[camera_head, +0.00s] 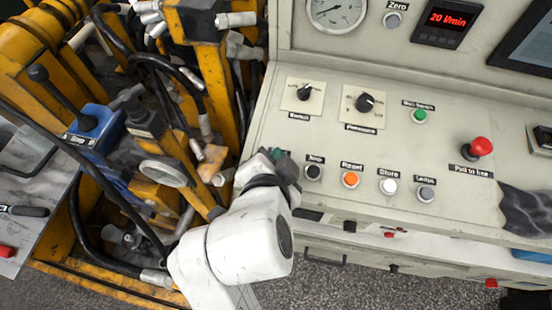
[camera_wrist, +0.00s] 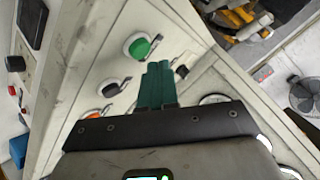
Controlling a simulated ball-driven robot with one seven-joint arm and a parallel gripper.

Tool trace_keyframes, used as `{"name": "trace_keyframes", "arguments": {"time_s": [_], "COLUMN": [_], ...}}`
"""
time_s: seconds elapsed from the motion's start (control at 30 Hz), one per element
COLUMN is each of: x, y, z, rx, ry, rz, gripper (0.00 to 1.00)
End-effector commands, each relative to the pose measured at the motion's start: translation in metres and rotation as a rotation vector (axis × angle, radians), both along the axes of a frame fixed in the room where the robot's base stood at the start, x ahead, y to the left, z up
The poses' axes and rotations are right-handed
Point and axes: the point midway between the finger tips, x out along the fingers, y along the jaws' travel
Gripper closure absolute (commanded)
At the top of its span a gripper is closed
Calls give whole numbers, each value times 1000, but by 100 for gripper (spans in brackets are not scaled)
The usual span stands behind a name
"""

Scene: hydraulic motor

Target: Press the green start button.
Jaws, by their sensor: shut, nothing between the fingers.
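A round green button (camera_wrist: 142,45) with a pale rim is on the grey panel in the wrist view. My gripper (camera_wrist: 157,85) has its two teal fingers shut together and empty, just below and right of that button in the picture. I cannot tell whether they touch the panel. In the head view my gripper (camera_head: 282,155) is over the left end of the lower button row and hides what lies behind it. Another small green button or lamp (camera_head: 420,116) is on the upper right of the panel, apart from my gripper; its label is hard to read.
Right of my gripper are a black button (camera_head: 313,172), an orange button (camera_head: 351,179), a white button (camera_head: 387,186) and a grey button (camera_head: 425,194). A red mushroom button (camera_head: 480,147) stands farther right. Yellow machinery with hoses (camera_head: 150,130) crowds the left.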

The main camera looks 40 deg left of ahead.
Motion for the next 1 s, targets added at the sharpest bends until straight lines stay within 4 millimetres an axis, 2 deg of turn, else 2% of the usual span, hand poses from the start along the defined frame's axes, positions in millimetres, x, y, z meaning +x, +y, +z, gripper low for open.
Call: {"name": "trace_keyframes", "arguments": {"time_s": [0.5,1.0], "x": [-6,-6], "y": [-4,-4], "z": [47,48], "rx": [-1,0], "ry": [0,0], "rz": [-1,0], "gripper": [100,100]}}
